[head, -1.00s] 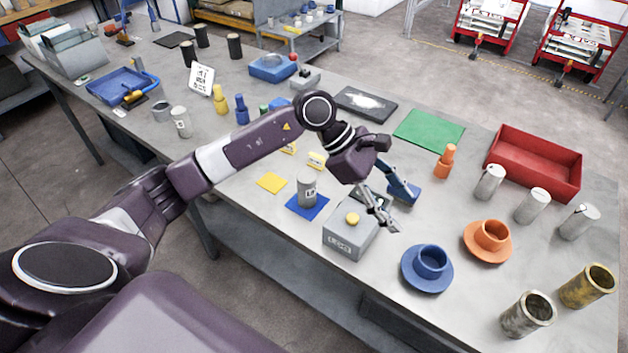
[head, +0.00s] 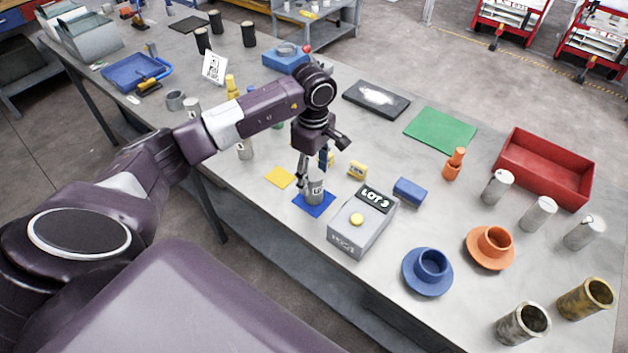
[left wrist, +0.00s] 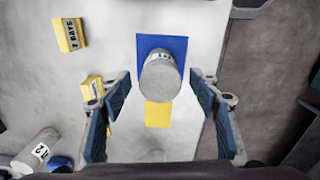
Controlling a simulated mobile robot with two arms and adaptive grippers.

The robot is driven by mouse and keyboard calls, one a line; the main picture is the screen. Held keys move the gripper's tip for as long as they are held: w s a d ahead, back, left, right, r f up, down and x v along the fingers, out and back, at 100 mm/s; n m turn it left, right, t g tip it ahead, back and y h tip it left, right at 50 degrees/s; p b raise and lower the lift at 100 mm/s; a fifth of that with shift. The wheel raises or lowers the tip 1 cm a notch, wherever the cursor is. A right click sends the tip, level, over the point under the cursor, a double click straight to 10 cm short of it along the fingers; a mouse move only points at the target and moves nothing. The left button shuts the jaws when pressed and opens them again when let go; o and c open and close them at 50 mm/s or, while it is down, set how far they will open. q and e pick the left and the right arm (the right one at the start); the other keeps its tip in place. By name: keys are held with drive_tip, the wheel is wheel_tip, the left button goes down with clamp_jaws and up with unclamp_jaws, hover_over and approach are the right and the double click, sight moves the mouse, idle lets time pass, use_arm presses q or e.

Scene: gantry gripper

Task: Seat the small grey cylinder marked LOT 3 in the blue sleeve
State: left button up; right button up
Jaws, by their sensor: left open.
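A grey cylinder (head: 315,190) stands upright on a blue mat (head: 314,206) near the table's front edge. Its label is too small to read. My left gripper (head: 303,172) is just above and beside it, pointing down. In the left wrist view the gripper (left wrist: 160,95) is open, with the cylinder (left wrist: 160,78) between its blue-padded fingers and no visible hold on it. The blue sleeve (head: 431,263) stands empty on a round blue base, right of the grey box. My right gripper is not in view.
A grey box (head: 352,238) with a yellow button and a "LOT 3" sign (head: 375,198) stands between mat and sleeve. An orange sleeve (head: 493,240), a blue block (head: 409,191), several pale cylinders and a red bin (head: 545,178) lie to the right. A yellow mat (head: 281,177) is bare.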

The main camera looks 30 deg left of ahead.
use_arm(q)
drive_tip(key=shift+f, duration=0.6)
clamp_jaws()
